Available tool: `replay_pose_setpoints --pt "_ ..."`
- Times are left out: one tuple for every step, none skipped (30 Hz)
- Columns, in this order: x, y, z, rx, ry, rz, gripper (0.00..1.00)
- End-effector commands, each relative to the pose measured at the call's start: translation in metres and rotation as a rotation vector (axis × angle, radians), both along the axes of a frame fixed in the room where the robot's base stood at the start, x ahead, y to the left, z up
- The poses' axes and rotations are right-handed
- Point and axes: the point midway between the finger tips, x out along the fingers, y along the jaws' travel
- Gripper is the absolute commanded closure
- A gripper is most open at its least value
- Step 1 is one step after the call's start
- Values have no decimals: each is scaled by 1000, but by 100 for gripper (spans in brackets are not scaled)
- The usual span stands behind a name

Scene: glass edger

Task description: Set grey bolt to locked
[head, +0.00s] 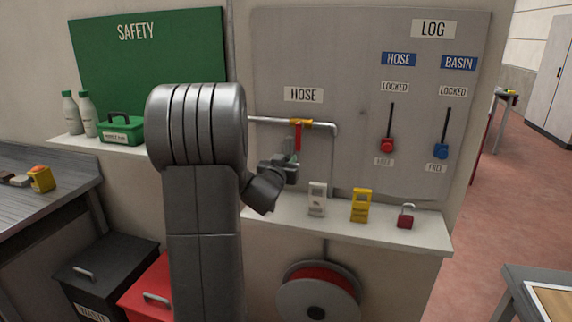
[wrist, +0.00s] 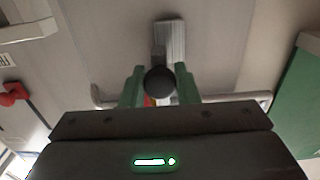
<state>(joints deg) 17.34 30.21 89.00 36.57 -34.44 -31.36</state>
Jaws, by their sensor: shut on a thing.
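My gripper (head: 287,167) is in front of the grey wall panel, just below the HOSE pipe. In the wrist view my gripper (wrist: 160,83) has its green fingers on either side of a round black knob and is shut on it. The knob appears to belong to the grey bolt (wrist: 171,40), whose grey metal body shows just beyond it. In the head view the bolt is hidden by my gripper and arm. I cannot tell from these views whether the bolt is at its locked or free end.
A shelf (head: 420,238) below holds a white tag (head: 317,199), a yellow tag (head: 360,205) and a red padlock (head: 405,217). Red (head: 388,146) and blue (head: 440,151) LOG sliders sit low, near FREE.

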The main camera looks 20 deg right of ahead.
Motion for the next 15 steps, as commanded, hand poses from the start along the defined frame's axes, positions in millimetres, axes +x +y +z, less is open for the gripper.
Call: replay_pose_setpoints --pt "0 0 5 -4 -7 0 100" --pt "0 0 5 -5 -8 0 100" --pt "1 0 5 -5 -9 0 100" --pt "1 0 5 -5 -9 0 100" --pt "1 0 5 -6 -9 0 100" --pt "1 -1 6 -6 -10 0 100" --pt "1 -1 6 -6 -10 0 100" --pt "1 0 6 -7 -11 0 100" --pt "1 0 7 -8 -12 0 64" --pt "1 0 7 -8 -12 0 58" --pt "1 0 6 -7 -11 0 52" --pt "1 0 6 -6 -10 0 52" --pt "1 0 6 -6 -9 0 52" --pt "1 0 5 -6 -9 0 52" --pt "1 0 5 -5 -9 0 52"
